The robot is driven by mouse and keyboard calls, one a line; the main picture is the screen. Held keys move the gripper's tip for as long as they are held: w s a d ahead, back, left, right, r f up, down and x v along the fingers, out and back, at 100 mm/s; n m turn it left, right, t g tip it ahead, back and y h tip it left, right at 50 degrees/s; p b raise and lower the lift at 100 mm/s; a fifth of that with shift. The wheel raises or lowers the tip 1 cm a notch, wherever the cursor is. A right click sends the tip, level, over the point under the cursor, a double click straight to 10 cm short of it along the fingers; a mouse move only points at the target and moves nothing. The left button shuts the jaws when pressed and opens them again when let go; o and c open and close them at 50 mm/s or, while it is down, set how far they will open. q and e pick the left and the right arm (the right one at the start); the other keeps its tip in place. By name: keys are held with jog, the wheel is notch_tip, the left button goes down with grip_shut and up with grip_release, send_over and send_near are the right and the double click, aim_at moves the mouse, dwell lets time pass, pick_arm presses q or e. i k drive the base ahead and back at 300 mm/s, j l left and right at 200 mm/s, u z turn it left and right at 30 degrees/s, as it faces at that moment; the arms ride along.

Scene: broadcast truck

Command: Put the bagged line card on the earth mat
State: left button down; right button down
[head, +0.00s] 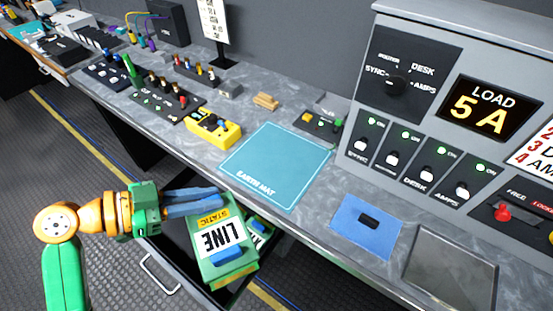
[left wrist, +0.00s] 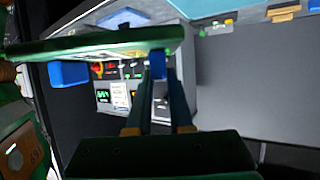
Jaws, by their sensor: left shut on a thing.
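The bagged line card (head: 222,240) is a green slab with a yellow STATIC strip, a white LINE label and a blue block. My left gripper (head: 218,201) is shut on its upper edge and holds it over the open drawer. In the left wrist view the card (left wrist: 90,45) shows edge-on between the blue fingers (left wrist: 158,75). The teal earth mat (head: 275,165) lies flat and bare on the grey bench, up and right of the card. My right gripper is out of view.
Another green card (head: 262,230) with a white label lies in the drawer (head: 180,245), partly hidden. A yellow meter (head: 214,129) stands just left of the mat. A blue pad (head: 367,225) with a dark block lies to its right, below the sloped LOAD panel (head: 490,108).

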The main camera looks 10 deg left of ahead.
aim_at(278, 158)
jog(key=j+z, duration=0.55)
jog(key=z, duration=0.15)
jog(key=j+z, duration=0.25)
jog(key=z, duration=0.15)
